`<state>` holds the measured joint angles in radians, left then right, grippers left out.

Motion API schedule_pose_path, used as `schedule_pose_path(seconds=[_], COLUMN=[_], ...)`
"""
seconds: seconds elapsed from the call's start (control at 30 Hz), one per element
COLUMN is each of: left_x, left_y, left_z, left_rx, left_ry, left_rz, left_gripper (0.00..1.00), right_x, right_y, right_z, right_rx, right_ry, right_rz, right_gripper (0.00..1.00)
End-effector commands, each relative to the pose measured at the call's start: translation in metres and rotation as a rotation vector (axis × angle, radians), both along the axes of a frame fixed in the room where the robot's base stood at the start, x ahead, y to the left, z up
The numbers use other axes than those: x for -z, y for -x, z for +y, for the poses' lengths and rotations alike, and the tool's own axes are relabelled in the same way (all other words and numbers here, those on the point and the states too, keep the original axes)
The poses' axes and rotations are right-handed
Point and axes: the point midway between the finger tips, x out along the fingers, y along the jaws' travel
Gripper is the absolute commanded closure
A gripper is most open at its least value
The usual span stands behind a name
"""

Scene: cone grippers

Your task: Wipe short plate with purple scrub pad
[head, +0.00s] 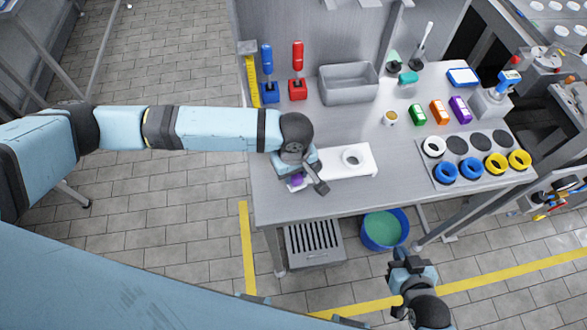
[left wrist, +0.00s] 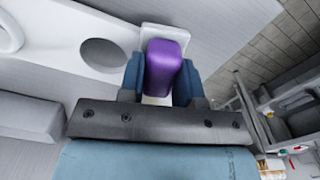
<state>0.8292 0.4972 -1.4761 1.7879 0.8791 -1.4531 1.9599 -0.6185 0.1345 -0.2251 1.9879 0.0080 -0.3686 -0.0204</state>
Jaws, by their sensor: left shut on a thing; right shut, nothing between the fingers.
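In the head view, my left gripper (head: 297,182) is low over the left front part of the table, shut on the purple scrub pad (head: 296,180). The left wrist view shows the pad (left wrist: 165,62) between the two blue fingers of that gripper (left wrist: 160,80). A flat white plate (head: 364,171) with a round opening lies just right of the gripper, and the wrist partly hides its left end. I cannot tell whether the pad touches the plate. My right gripper (head: 418,262) is shut and empty, in front of the table and below its top.
A grey bin (head: 348,84) and blue (head: 268,65) and red (head: 297,60) upright tools stand at the back. Green, orange and purple containers (head: 460,110) and a panel of coloured rings (head: 470,169) are at right. A blue bucket (head: 404,233) stands on the floor.

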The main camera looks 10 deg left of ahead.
Motion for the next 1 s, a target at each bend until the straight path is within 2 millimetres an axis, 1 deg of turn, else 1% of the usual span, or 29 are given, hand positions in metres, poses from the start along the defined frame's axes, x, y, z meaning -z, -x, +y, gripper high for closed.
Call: schedule_pose_path(seconds=[0.33, 0.5, 0.63, 0.83, 1.0], left_x=[-0.004, -0.003, -0.003, -0.001, 0.0], left_y=[-0.011, -0.014, -0.015, -0.015, -0.013], left_z=[-0.027, -0.035, -0.037, -0.036, -0.031], left_rx=[0.001, 0.0, 0.0, -0.001, -0.001], left_ry=[0.001, 0.0, 0.0, 0.0, -0.001], left_rz=[0.0, 0.001, 0.001, 0.001, 0.003], left_gripper=[0.88, 0.88, 0.88, 0.88, 0.88], right_x=[-0.016, -0.019, -0.021, -0.032, -0.037], right_y=[0.0, 0.0, 0.0, 0.0, 0.0], right_z=[0.0, 0.0, 0.0, 0.0, 0.0], right_rx=[0.0, 0.0, 0.0, 0.0, 0.0], right_ry=[0.0, 0.0, 0.0, 0.0, 0.0], right_rz=[0.0, -0.001, -0.001, -0.001, -0.001], right_gripper=[1.0, 1.0, 1.0, 1.0, 1.0])
